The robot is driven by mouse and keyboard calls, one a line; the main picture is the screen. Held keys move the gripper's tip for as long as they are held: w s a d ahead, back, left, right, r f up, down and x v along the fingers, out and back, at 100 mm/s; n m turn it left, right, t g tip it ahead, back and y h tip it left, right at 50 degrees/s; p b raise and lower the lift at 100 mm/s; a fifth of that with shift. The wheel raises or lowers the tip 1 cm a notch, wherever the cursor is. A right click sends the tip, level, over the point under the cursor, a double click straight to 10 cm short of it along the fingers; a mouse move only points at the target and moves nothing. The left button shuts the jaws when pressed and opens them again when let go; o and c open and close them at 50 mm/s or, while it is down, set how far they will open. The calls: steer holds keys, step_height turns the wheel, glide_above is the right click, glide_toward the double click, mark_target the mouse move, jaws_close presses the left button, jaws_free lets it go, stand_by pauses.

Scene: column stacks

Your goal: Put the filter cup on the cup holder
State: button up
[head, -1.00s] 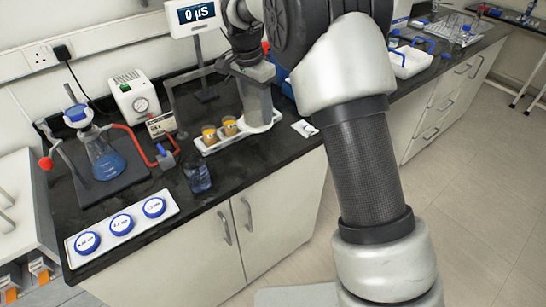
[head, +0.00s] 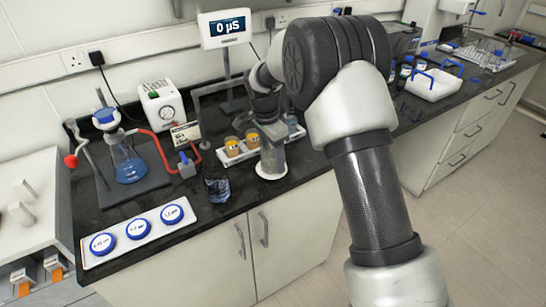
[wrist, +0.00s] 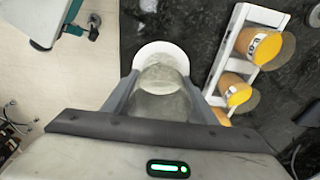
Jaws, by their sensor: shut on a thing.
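The filter cup (head: 272,156), a clear cylinder with a round white rim at its lower end, is held roughly upright near the counter's front edge. In the wrist view the cup (wrist: 160,105) is between both fingers, its white rim beyond them. My gripper (wrist: 160,97) is shut on it; in the head view the arm partly hides the grip. A white rack (head: 237,160), apparently the cup holder, lies just left of and behind the cup. It carries orange-filled cups (head: 232,146). In the wrist view the rack (wrist: 236,32) is to the right of the held cup, apart from it.
A beaker (head: 217,188) stands left of the held cup. A white tray of blue-rimmed discs (head: 138,229) lies at front left. A flask on a stand (head: 128,166) and a gauge box (head: 162,106) are farther left. A display (head: 225,29) stands behind the rack.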

steer(key=shift+f, duration=0.1)
steer(key=o, duration=1.1)
